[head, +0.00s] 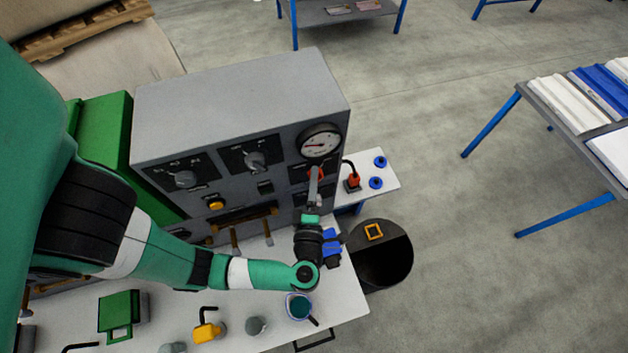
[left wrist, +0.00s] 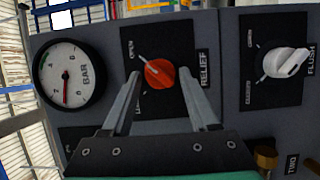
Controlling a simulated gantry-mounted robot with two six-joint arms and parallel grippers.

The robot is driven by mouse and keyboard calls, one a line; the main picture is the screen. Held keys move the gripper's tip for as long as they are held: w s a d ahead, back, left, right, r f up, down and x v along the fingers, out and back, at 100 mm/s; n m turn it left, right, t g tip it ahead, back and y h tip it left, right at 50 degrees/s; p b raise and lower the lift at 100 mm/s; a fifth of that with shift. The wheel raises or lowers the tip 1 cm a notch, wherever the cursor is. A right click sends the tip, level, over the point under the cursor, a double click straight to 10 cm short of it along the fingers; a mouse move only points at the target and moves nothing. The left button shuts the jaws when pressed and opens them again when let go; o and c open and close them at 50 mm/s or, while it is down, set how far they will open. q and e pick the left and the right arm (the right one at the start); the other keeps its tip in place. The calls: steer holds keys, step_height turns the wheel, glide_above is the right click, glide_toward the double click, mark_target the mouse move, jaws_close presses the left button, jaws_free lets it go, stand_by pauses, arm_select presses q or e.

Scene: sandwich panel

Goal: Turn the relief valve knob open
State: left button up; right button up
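The relief valve knob is a round red-orange knob (left wrist: 160,73) on a black plate marked RELIEF in the left wrist view. A label reading OPEN is at the plate's upper left. A thin light mark lies at the knob's upper-left edge; its exact setting is hard to read. In the head view the knob (head: 318,171) is partly covered by my gripper. My left gripper (left wrist: 159,73) is open, one finger on each side of the knob. I cannot tell whether either finger touches it. The left gripper (head: 314,187) also shows at the panel's right side. My right gripper is not in view.
A BAR gauge (left wrist: 68,76) is left of the knob and a white FLUSH knob (left wrist: 285,62) is right of it. The grey panel box (head: 235,105) stands on a white bench with a teal cup (head: 299,306) and small parts. A dark bin (head: 385,262) stands beside the bench.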

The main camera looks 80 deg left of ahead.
arm_select(q)
steer(key=shift+o, duration=0.9)
steer(key=b+v, duration=0.1)
steer(key=v, duration=1)
steer(key=shift+d+b, duration=0.35)
steer(key=shift+r, duration=0.1)
